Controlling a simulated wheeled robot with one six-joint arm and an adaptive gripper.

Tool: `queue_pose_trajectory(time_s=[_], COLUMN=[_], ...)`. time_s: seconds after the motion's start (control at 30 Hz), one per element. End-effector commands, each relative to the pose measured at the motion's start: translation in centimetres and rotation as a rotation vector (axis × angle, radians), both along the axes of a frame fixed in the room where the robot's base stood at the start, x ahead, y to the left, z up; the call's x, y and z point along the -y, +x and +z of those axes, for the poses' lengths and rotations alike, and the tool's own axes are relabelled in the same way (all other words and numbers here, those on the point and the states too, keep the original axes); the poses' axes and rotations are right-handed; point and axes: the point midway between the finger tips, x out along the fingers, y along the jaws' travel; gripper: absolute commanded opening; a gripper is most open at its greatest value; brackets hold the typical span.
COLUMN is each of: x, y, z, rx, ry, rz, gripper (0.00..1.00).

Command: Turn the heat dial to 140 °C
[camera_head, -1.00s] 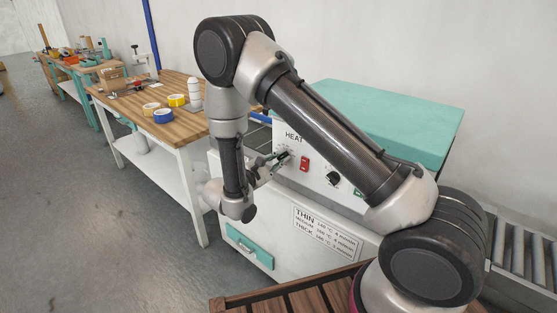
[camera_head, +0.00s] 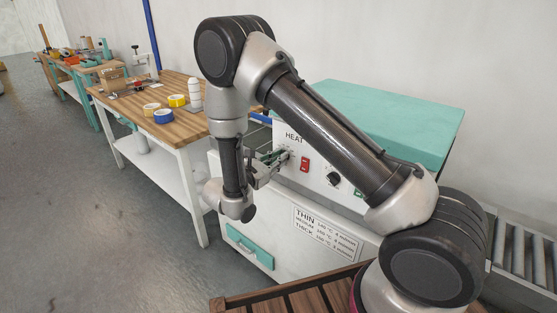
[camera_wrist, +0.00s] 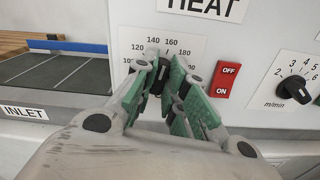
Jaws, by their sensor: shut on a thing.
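The heat dial (camera_wrist: 157,82) is a black knob on the pale front panel, below the HEAT label (camera_wrist: 205,7). In the wrist view its scale (camera_wrist: 162,43) shows 100, 120, 140, 160 and 180. My gripper (camera_wrist: 163,76) has its green-padded fingers closed on the knob, one on each side. The fingers hide most of the knob, and I cannot read its pointer surely. In the head view my gripper (camera_head: 281,156) is at the panel, left of the red switch, and covers the dial.
The red OFF/ON switch (camera_wrist: 223,79) is close to the right of the fingers. A speed dial (camera_wrist: 295,90) marked m/min is farther right. The inlet (camera_wrist: 62,72) opens at the left. A wooden table (camera_head: 172,128) with tape rolls stands left of the machine.

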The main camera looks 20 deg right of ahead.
Motion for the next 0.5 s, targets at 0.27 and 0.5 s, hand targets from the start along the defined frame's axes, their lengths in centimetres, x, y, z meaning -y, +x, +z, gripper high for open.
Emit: queue_pose_trajectory(time_s=[0.27, 0.5], x=[-0.09, -0.13], y=[0.05, 0.10], z=[-0.10, -0.12], rx=[-0.191, -0.304], ry=[-0.126, -0.201], rz=[0.001, 0.001], gripper=[0.00, 0.00])
